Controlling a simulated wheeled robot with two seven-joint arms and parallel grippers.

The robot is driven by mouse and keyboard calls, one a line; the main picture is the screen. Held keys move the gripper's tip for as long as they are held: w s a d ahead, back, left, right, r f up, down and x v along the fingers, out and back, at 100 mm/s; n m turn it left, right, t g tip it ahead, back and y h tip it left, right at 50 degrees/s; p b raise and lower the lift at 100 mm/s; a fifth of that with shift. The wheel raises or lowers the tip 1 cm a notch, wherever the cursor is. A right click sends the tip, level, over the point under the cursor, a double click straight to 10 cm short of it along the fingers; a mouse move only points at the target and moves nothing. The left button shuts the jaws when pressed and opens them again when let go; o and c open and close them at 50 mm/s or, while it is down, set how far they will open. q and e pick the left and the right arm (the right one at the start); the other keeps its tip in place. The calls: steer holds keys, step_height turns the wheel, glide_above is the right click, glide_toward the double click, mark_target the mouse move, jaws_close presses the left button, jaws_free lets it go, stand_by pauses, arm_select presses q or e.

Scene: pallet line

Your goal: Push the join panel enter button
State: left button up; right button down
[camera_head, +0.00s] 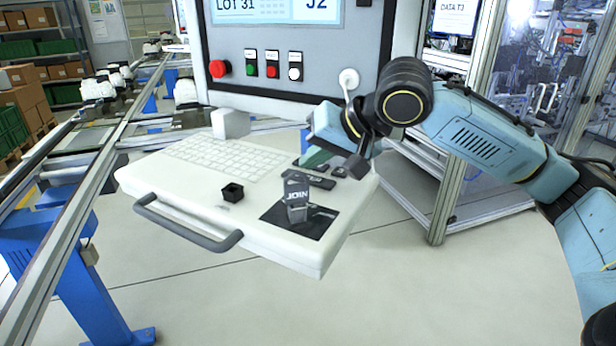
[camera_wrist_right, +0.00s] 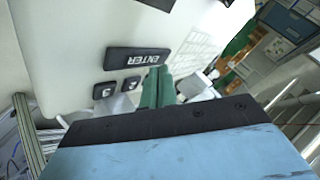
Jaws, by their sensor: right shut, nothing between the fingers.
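The white join panel (camera_head: 190,190) stands in front of me with a grey handle at its front. Its dark enter button (camera_head: 320,182) lies near the panel's right side, and its ENTER label reads clearly in the right wrist view (camera_wrist_right: 137,57). My right gripper (camera_head: 314,158) is shut and empty, with its green fingers pointing down over the panel just behind the button. In the right wrist view its fingertips (camera_wrist_right: 158,72) are right by one end of the button. I cannot tell whether they touch. My left gripper is not in view.
A dark block marked JOIN (camera_head: 297,196) stands on a black pad near the panel's front right. A small black open box (camera_head: 232,192) and a white keyboard (camera_head: 225,157) are on the panel. A screen console (camera_head: 290,65) with several buttons rises behind. Conveyor rails (camera_head: 95,155) run at left.

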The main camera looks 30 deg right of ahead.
mark_target(313, 180)
steer(key=shift+f, duration=0.1)
stand_by(0.3)
steer(key=shift+f, duration=0.35)
steer(key=shift+f, duration=0.55)
stand_by(0.8)
steer(key=shift+r+p, duration=0.95)
steer(key=shift+p, duration=0.25)
step_height(313, 180, up, 5)
steer(key=p, duration=0.6)
steer(key=shift+r, duration=0.1)
